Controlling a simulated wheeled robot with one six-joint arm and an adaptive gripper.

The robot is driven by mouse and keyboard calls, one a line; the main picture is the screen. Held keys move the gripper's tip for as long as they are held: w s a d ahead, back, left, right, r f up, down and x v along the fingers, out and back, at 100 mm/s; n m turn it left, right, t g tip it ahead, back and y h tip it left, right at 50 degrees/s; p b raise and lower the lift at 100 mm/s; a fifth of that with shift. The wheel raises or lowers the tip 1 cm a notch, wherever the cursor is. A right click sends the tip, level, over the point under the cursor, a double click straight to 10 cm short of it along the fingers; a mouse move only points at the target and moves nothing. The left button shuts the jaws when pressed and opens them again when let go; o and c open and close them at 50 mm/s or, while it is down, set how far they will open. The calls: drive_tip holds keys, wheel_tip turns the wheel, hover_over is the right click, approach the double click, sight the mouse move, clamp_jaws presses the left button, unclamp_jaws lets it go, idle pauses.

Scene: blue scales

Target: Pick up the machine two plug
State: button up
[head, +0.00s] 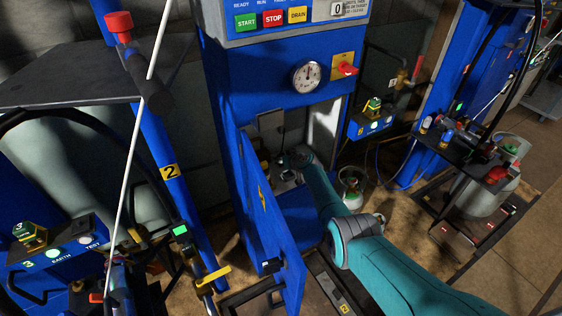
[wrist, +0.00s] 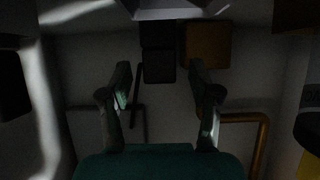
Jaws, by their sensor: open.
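My gripper (wrist: 160,78) is open in the wrist view, its two fingers spread and pointing into a dim cabinet. A dark block (wrist: 159,66) shows on the back wall between and beyond the fingertips, with another dark piece above it. I cannot tell whether this is the machine two plug, and nothing is visibly held. In the head view my teal arm reaches through the open front of the blue machine (head: 225,100). My gripper is mostly lost in shadow there. A yellow label reading 2 (head: 169,171) is on the blue post at left.
The machine's blue door (head: 270,225) stands open left of my arm. Inside, a brown box (wrist: 208,44) is right of the dark block, and an orange pipe (wrist: 263,140) bends at right. A gas cylinder (head: 352,186) stands right of the machine.

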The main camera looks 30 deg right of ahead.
clamp_jaws()
wheel_tip(320, 180, up, 14)
drive_tip(key=shift+f, duration=0.25)
idle(1.2)
drive_tip(key=s+f, duration=0.2)
drive_tip(key=f, duration=0.1)
drive_tip(key=s+f, duration=0.3)
drive_tip(key=s+a+f, duration=0.1)
drive_tip(key=s+f, duration=0.1)
drive_tip(key=f, duration=0.2)
drive_tip(key=shift+s, duration=0.25)
drive_tip(key=shift+f, duration=0.45)
drive_tip(key=shift+f, duration=0.9)
drive_tip(key=shift+f, duration=0.5)
idle(0.4)
